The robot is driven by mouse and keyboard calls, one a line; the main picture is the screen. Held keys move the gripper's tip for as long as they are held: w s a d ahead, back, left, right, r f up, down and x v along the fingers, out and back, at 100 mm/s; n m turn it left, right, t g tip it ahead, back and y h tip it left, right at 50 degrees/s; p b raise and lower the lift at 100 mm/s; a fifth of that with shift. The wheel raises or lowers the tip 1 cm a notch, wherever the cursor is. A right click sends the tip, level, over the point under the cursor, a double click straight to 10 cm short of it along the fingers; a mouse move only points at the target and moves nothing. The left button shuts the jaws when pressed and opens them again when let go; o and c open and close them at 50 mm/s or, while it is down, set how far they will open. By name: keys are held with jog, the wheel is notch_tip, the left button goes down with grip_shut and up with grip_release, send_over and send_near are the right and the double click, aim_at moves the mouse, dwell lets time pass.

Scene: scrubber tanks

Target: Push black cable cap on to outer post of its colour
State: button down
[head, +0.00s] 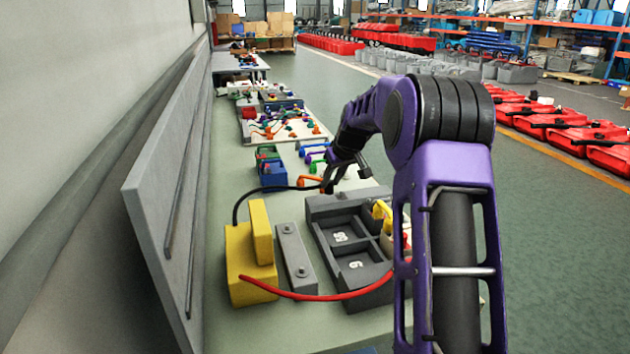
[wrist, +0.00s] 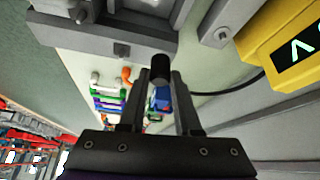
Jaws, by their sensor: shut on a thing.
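My gripper (head: 331,182) is beyond the grey tray, above the bench. In the wrist view its two fingers (wrist: 160,78) are shut on the black cable cap (wrist: 161,67), a dark cylinder at the fingertips. A black cable (head: 252,194) arcs from the cap side to the yellow unit (head: 240,262); it also shows in the wrist view (wrist: 232,92). A blue box (head: 271,172) with small coloured parts on top stands left of the gripper, apart from it. I cannot tell which post is the black outer one.
A grey bar (head: 294,252) with two round studs lies beside the yellow unit. The grey tray (head: 352,245) has numbered compartments. A red cable (head: 318,297) runs to its right side. Coloured clips (head: 314,155) lie beyond. A grey panel (head: 160,190) bounds the left.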

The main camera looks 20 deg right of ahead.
jog(key=d+p, duration=0.2)
jog(key=d, duration=1)
jog(key=shift+w+d, duration=0.3)
jog(key=shift+d, duration=0.1)
jog(key=shift+f+b, duration=1.55)
jog(key=shift+f, duration=0.7)
jog(key=shift+f, duration=0.2)
jog(key=shift+f+b, duration=0.7)
jog(key=shift+f, duration=0.2)
jog(key=shift+c, duration=0.3)
grip_release()
jog(key=shift+r, duration=0.1)
